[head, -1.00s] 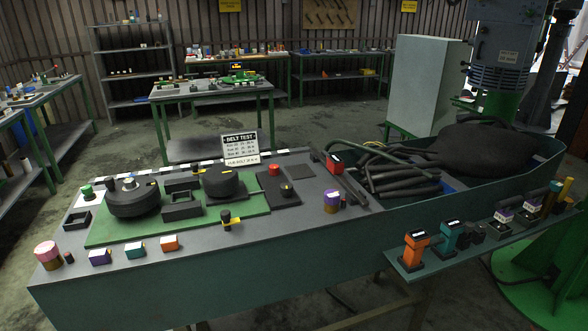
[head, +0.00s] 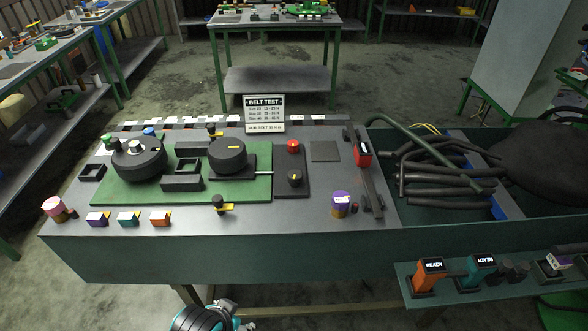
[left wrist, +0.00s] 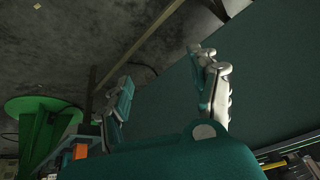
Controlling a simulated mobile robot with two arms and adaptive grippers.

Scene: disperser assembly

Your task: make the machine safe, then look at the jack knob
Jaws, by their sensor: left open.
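The machine is a grey-topped bench (head: 285,218) bearing a green plate (head: 255,187) with two black drums. A dark panel to their right carries a red button (head: 293,147) and a black knob with a yellow mark (head: 295,178). Small black knobs with yellow pointers stand at the plate's front edge (head: 218,203) and behind the right drum (head: 212,131). I cannot tell which is the jack knob. A red block (head: 363,154) sits on a dark bar farther right. My left gripper (left wrist: 164,68) is open and empty beside a teal panel. My right gripper is not in view.
A BELT TEST sign (head: 264,113) stands at the bench's back. Colored blocks and a purple-and-brown cylinder (head: 340,204) line its front. Dark hoses lie in the trough at right. A side shelf (head: 450,291) holds an orange READY block (head: 429,277) and a teal block (head: 475,272).

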